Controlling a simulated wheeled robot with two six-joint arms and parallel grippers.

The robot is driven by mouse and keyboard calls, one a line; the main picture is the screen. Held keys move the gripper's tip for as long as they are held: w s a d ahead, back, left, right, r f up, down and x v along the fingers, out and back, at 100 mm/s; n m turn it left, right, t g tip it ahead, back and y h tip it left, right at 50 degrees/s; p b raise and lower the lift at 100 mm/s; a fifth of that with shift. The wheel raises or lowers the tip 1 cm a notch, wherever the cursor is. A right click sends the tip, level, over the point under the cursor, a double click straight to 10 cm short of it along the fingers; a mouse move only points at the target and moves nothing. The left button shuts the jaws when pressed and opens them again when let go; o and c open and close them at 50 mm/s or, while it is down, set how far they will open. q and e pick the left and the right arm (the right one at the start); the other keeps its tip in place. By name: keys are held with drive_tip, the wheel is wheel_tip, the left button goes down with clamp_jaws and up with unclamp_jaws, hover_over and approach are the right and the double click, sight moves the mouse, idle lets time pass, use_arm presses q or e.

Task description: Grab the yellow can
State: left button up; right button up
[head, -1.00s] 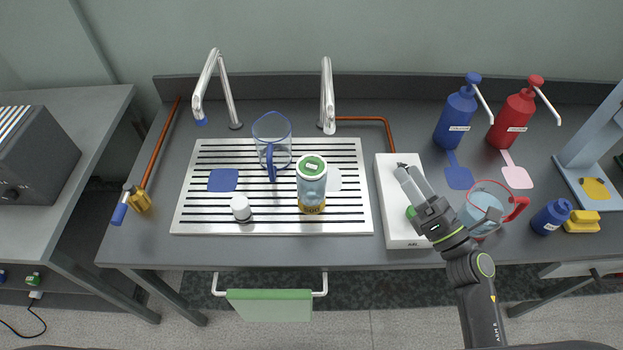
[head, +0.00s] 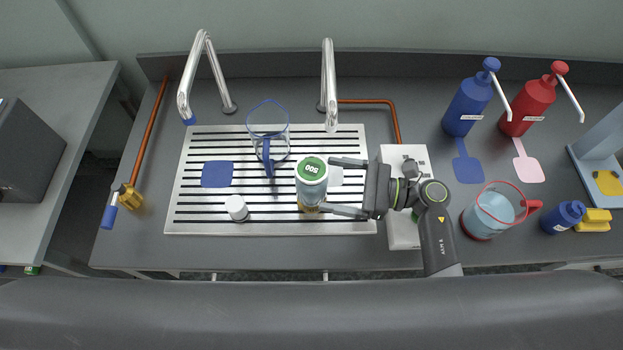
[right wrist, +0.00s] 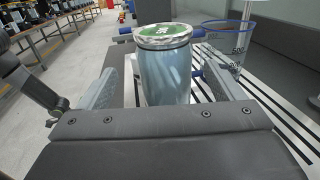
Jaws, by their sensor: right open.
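A can (head: 311,190) stands upright on the ribbed drain board, with a green lid marked 500, a pale blue body and yellow at its foot. I cannot tell if the yellow is part of it or something beneath. No wholly yellow can shows. My right gripper (head: 328,185) is open and comes from the right, its fingertips at the can's right side, one toward the back and one toward the front. In the right wrist view the can (right wrist: 165,72) stands between the two spread fingers, with no clear contact. My left gripper is not in view.
A clear jug with a blue handle (head: 268,137) stands behind and left of the can; a small white-capped bottle (head: 236,208) is at its left. Two taps (head: 329,85) rise behind. A white box (head: 403,232) lies under my right arm, and a red-rimmed jug (head: 492,212) stands farther right.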

sight(303, 175)
drive_tip(key=a, duration=0.1)
drive_tip(key=a+p, duration=0.1)
drive_tip(key=w+a+p, duration=0.1)
drive_tip(key=shift+a+r, duration=0.3)
drive_tip(key=a+p, duration=0.1)
drive_tip(key=w+a, duration=0.1)
drive_tip(key=a, duration=0.1)
drive_tip(key=shift+f+p, duration=0.1)
drive_tip(key=shift+p, duration=0.25)
drive_tip(key=shift+a+f, duration=0.1)
drive_tip(key=shift+a, duration=0.15)
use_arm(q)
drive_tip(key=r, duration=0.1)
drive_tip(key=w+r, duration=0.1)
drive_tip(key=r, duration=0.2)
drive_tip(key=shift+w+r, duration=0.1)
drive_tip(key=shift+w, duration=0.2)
use_arm(e)
drive_tip(key=shift+c, duration=0.5)
drive_tip(key=c, duration=1.2)
drive_tip(key=shift+c, duration=0.8)
